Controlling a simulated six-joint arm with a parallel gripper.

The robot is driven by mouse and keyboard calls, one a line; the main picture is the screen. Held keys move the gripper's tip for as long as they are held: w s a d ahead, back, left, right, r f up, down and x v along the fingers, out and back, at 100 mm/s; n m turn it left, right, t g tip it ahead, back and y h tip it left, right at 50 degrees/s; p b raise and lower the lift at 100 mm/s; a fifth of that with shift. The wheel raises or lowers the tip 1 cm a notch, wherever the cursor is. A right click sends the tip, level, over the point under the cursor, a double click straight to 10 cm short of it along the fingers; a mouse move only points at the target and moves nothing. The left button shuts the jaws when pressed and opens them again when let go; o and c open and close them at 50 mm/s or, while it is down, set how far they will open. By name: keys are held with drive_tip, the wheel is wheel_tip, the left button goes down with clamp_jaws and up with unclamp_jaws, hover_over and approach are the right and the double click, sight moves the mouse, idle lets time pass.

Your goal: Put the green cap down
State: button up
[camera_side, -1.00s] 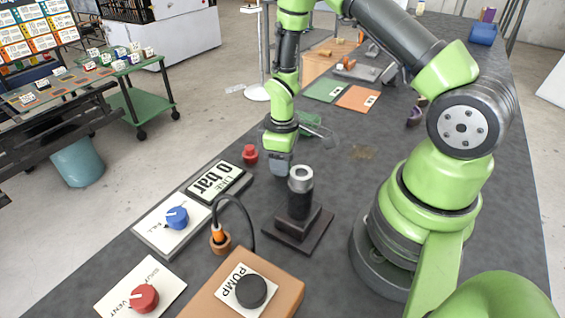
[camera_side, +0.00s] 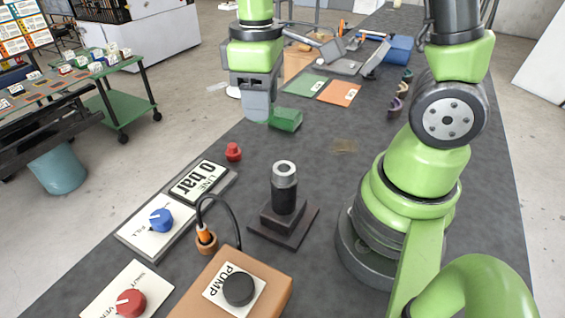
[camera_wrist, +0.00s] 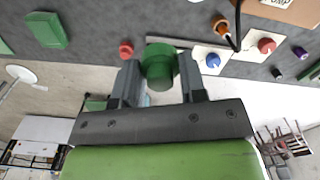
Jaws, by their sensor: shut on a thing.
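The green cap (camera_wrist: 158,62) is round, with a wider flat rim, and sits between the two fingers of my gripper (camera_wrist: 160,85) in the wrist view. My gripper (camera_side: 257,108) is shut on it. In the side view my gripper hangs above the left edge of the dark bench (camera_side: 330,170), and the cap cannot be made out there behind the fingers. A green block (camera_side: 285,119) lies on the bench just right of my fingers. It also shows at the upper left of the wrist view (camera_wrist: 46,30).
A black post with a metal ring (camera_side: 284,178) stands on a square base mid-bench. A red cap (camera_side: 233,152), a gauge reading 0 bar (camera_side: 200,182), a blue knob (camera_side: 162,220), a red knob (camera_side: 130,303) and a pump box (camera_side: 240,290) are nearer.

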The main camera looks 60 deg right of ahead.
drive_tip(key=s+a+r, duration=0.3)
drive_tip(key=s+r, duration=0.1)
drive_tip(key=s, duration=0.2)
drive_tip(key=shift+w+a+f, duration=0.1)
drive_tip(key=shift+f, duration=2.3)
drive_tip(key=shift+w+f, duration=0.1)
drive_tip(key=shift+f, duration=2.25)
drive_tip(key=shift+f, duration=0.1)
drive_tip(key=o, duration=0.9)
